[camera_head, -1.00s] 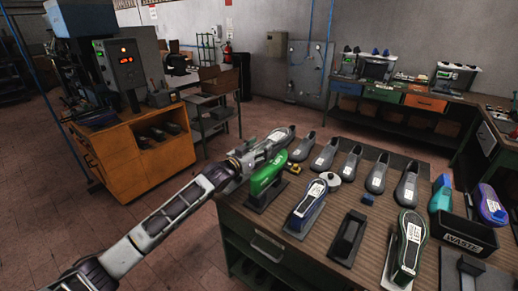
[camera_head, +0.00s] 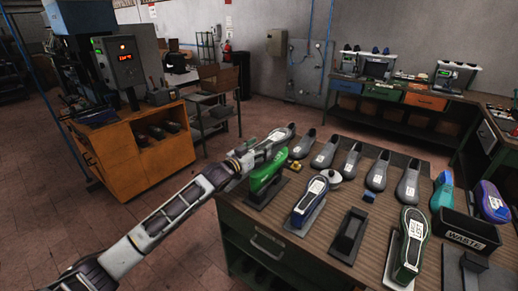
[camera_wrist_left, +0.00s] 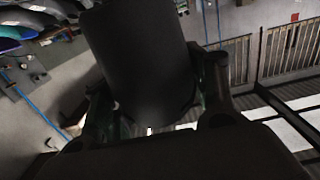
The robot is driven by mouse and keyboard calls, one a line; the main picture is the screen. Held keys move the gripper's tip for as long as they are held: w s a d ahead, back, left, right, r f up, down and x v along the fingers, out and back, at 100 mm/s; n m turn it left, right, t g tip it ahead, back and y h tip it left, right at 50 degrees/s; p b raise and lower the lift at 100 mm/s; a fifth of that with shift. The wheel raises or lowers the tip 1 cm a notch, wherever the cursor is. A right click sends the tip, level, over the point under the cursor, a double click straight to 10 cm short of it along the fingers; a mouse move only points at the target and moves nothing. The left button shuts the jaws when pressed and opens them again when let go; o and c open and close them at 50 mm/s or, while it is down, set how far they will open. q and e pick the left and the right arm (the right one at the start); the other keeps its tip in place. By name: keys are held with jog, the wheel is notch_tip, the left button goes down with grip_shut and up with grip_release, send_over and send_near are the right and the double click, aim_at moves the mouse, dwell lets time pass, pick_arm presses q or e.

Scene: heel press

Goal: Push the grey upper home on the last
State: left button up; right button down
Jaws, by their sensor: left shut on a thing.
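My left gripper (camera_head: 262,153) is at the far left corner of the bench, just above and beside a green last (camera_head: 266,174) on a dark stand. It is shut on a grey upper (camera_head: 280,135), which sticks out beyond the fingers, tilted up to the right. In the left wrist view a large dark shape (camera_wrist_left: 140,60), seemingly this upper, fills the space between the fingers (camera_wrist_left: 150,125). I cannot tell whether the upper touches the green last. My right gripper is not in view.
Several grey uppers (camera_head: 350,163) stand in a row along the bench's back. Nearer are a blue labelled shoe (camera_head: 300,212), an empty black stand (camera_head: 346,238), a green labelled shoe (camera_head: 408,255) and a waste bin (camera_head: 468,234). An orange cabinet (camera_head: 150,160) stands left across open floor.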

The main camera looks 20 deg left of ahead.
aim_at(259, 171)
pick_arm(q)
jog(key=shift+f+b, duration=1.35)
jog(key=shift+f, duration=0.4)
jog(key=shift+f+b, duration=0.95)
jog(key=shift+f, duration=1.3)
jog(key=shift+f, duration=0.3)
jog(key=shift+f+b, duration=0.5)
jog(key=shift+f, duration=0.65)
jog(key=shift+s+f+p, duration=0.1)
jog(key=shift+f+p, duration=0.1)
jog(key=shift+p, duration=0.1)
dwell(0.8)
jog(key=o, duration=1.2)
jog(key=shift+s, duration=0.1)
